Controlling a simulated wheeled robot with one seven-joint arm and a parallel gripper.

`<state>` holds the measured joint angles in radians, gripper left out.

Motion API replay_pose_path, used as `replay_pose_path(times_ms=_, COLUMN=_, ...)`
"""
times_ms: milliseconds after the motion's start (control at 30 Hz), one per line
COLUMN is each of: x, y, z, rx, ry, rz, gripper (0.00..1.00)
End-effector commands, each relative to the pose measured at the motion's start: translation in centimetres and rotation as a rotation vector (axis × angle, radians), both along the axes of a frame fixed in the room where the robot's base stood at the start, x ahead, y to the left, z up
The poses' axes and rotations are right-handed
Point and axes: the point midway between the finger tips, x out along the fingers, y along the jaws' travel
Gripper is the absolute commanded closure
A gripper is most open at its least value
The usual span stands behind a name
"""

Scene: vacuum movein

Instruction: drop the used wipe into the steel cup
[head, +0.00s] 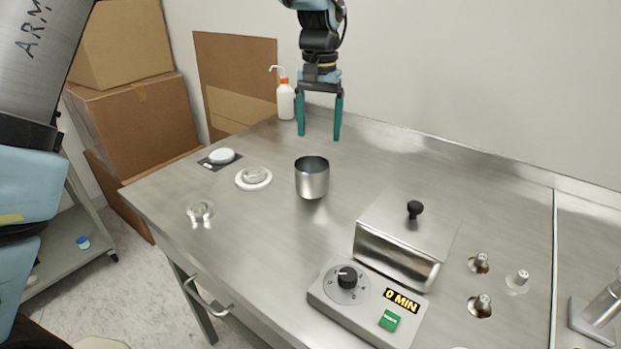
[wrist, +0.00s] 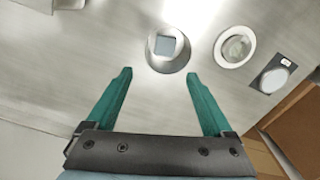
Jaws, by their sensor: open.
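The steel cup (head: 312,180) stands upright on the steel bench, in front of and below my gripper (head: 319,137) in the head view. In the wrist view the cup (wrist: 153,62) is just beyond my gripper (wrist: 158,73), whose two green fingers are spread with nothing between them. A flat grey-blue square (wrist: 166,46), which looks like the wipe, shows inside the cup's mouth in the wrist view. In the head view the cup's wall hides its inside. My gripper hangs above the bench, apart from the cup.
A round white dish (head: 254,178) and a white disc on a dark mat (head: 221,157) lie left of the cup. A small clear dish (head: 201,210) is near the left edge. A lidded steel box (head: 400,250) and timer (head: 369,306) stand front right. A wash bottle (head: 286,103) stands behind.

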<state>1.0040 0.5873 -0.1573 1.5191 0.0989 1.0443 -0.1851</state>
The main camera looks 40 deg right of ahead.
Motion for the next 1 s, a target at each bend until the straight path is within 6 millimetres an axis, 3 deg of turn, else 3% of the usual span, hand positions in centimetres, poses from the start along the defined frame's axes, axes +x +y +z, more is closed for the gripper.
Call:
replay_pose_path(times_ms=300, x=0.1, y=-0.1, z=6.1, rx=-0.004, ry=-0.003, rz=0.001, gripper=0.14)
replay_pose_path(times_ms=500, x=0.0, y=-0.1, z=8.7, rx=-0.003, ry=-0.002, rz=0.0, gripper=0.14)
replay_pose_path(times_ms=1000, x=0.0, y=0.0, z=9.5, rx=-0.001, ry=-0.001, rz=0.0, gripper=0.14)
